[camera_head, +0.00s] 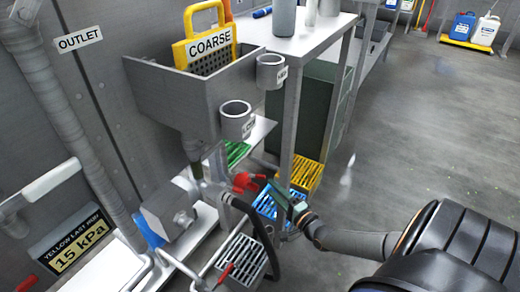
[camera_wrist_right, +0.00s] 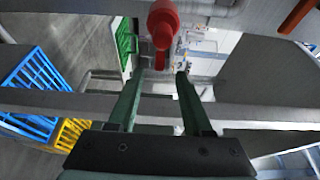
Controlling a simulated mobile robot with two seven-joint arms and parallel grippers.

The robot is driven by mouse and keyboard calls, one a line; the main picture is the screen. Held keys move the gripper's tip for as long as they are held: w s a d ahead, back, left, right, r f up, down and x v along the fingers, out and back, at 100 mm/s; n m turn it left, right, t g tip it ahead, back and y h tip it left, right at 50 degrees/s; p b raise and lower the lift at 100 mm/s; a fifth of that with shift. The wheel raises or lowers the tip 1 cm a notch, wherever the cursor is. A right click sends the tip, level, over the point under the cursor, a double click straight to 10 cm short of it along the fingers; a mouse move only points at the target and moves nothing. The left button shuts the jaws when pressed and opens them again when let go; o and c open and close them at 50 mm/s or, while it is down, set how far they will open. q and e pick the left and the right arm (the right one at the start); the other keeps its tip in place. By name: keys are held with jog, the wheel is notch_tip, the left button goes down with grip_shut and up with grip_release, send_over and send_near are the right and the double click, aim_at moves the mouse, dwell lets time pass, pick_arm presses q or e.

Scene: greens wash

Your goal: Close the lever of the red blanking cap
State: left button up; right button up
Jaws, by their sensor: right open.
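The red blanking cap (camera_head: 243,182) sits at the end of the pipe fitting below the grey hopper, low in the middle of the head view. In the right wrist view the cap (camera_wrist_right: 163,22) is at the top centre. A red part, which looks like its lever (camera_wrist_right: 162,52), points down from it toward the gap between my fingers. My right gripper (camera_wrist_right: 160,76) is open, its two green fingers apart with nothing between them. In the head view the right gripper (camera_head: 276,190) is just right of the cap. Any contact cannot be told. My left gripper is not in view.
The grey hopper (camera_head: 160,95) with two cup holders stands above. A black hose (camera_head: 262,232) curves down close to my right gripper. Blue (camera_head: 268,206) and yellow (camera_head: 305,174) crates lie below.

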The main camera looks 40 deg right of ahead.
aim_at(261, 179)
jog(key=w, duration=0.2)
jog(key=w+b, duration=0.1)
jog(key=w, duration=0.1)
jog(key=w+b, duration=0.1)
jog(key=w, duration=0.1)
jog(key=shift+w+d+f, duration=0.1)
jog(key=shift+w+d, duration=0.05)
jog(key=shift+d, duration=0.15)
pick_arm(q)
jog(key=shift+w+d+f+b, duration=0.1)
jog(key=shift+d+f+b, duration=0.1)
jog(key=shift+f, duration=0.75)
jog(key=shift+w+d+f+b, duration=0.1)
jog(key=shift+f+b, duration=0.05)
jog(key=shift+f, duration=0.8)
pick_arm(e)
jog(key=shift+w, duration=0.7)
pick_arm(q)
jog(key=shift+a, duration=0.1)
pick_arm(e)
grip_shut()
